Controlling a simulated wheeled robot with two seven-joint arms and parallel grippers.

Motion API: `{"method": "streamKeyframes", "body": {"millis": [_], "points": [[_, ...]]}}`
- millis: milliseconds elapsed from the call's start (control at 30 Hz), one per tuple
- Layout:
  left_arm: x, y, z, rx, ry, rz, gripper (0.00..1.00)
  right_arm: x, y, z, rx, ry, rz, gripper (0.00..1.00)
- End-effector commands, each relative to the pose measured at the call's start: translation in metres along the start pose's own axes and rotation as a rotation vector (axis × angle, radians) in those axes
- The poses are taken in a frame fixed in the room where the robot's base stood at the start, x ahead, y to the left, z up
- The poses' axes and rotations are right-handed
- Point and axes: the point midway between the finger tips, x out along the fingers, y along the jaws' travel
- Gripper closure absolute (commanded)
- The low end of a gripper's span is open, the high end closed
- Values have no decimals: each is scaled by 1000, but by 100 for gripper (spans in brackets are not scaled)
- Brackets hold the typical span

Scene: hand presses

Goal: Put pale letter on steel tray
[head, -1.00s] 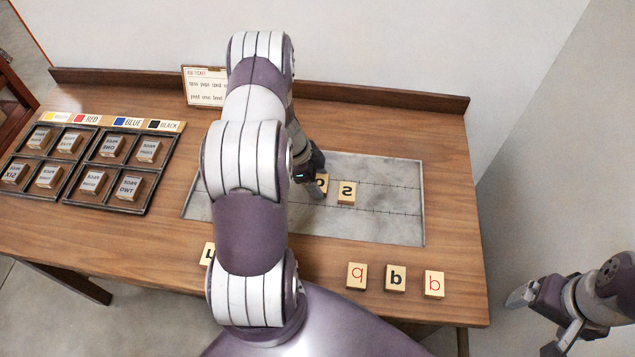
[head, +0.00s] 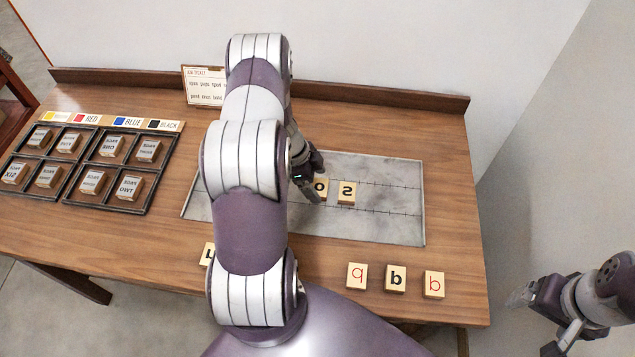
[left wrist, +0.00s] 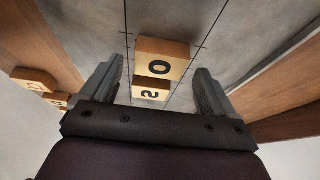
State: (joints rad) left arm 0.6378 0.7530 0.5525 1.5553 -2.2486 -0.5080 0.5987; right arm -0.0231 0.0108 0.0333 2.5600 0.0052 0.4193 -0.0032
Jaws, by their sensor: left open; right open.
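The steel tray (head: 385,222) is the grey ruled plate set in the table. Two wooden letter blocks stand side by side on it: an "o" block (head: 320,188) and an "s" block (head: 347,193). My left gripper (head: 312,180) is open just beside the "o" block. In the left wrist view the "o" block (left wrist: 162,58) shows between the open fingers (left wrist: 160,75), with gaps at both sides and the "s" block (left wrist: 150,91) behind it. My right gripper (head: 520,296) is open and empty, off the table's right side. I cannot tell which letter is the pale one.
Three blocks, a red "q" (head: 356,276), a black "b" (head: 395,278) and a red "d" (head: 433,285), lie at the front edge. Another block (head: 207,254) is partly hidden by my left arm. Compartment trays (head: 107,207) with labelled blocks stand left. A ticket card (head: 204,86) stands behind.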

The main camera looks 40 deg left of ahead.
Motion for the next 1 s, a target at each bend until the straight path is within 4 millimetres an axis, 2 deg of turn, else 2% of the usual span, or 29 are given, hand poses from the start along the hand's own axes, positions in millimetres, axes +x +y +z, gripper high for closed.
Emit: {"method": "streamKeyframes", "body": {"millis": [100,233,333,467,567,700,767,867,967,1000], "points": [[-34,-2,0,-1,-1,-6,12,-3,0,0,0,0,0,12],[-69,-1,0,0,-2,-6,12,-4,0,0,0,0,0,12],[-89,-1,0,0,-2,-5,12,-5,0,-1,0,0,0,12],[-104,-2,-2,-1,-1,-8,12,-5,0,-1,0,0,0,12],[-112,-15,-24,-23,10,-87,12,-5,0,-1,0,0,0,12],[-136,-47,-93,-161,15,-359,12,-5,0,-1,0,0,0,12],[-151,-46,-116,-269,-8,-465,12,-5,0,-1,0,0,0,12],[-168,-16,-138,-482,-74,-551,12,-5,0,-1,0,0,0,12],[-174,42,-148,-694,-148,-519,12,-5,0,-1,0,0,0,12],[-173,68,-152,-767,-173,-483,12,-5,0,-1,0,0,0,12]]}}
